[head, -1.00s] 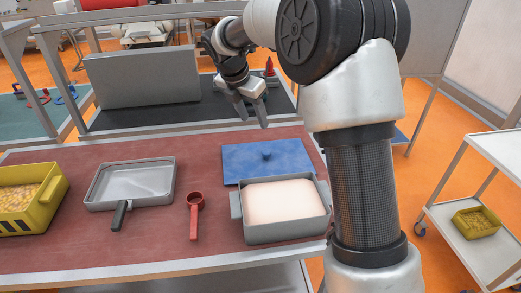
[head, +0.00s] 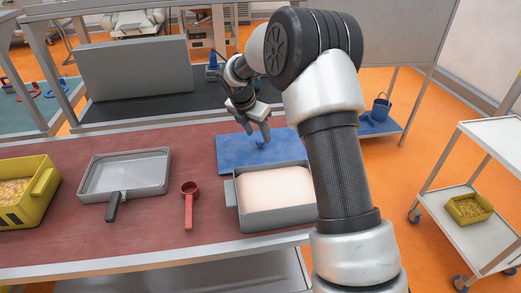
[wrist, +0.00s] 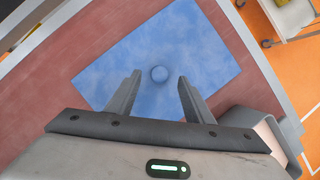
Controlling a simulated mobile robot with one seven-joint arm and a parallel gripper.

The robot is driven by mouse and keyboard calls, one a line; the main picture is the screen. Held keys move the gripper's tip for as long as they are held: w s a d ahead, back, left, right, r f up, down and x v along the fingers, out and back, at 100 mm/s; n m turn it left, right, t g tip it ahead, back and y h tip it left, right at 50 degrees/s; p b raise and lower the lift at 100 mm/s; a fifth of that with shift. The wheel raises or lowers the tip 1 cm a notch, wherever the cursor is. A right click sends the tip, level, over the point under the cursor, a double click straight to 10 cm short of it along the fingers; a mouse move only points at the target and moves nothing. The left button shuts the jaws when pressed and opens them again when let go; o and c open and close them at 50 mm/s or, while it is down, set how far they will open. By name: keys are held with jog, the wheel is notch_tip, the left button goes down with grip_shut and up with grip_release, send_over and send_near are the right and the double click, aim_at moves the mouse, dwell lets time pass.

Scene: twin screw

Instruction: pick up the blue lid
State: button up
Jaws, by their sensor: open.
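The blue lid (head: 232,149) lies flat on the red-brown tabletop, behind the grey bin. My gripper (head: 258,138) is open and empty above the lid, pointing down.
A grey bin (head: 273,217) with pale contents stands just in front of the lid. A grey upright panel (head: 137,68) stands behind.

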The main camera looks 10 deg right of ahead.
aim_at(260, 140)
jog(key=x, duration=0.3)
grip_shut()
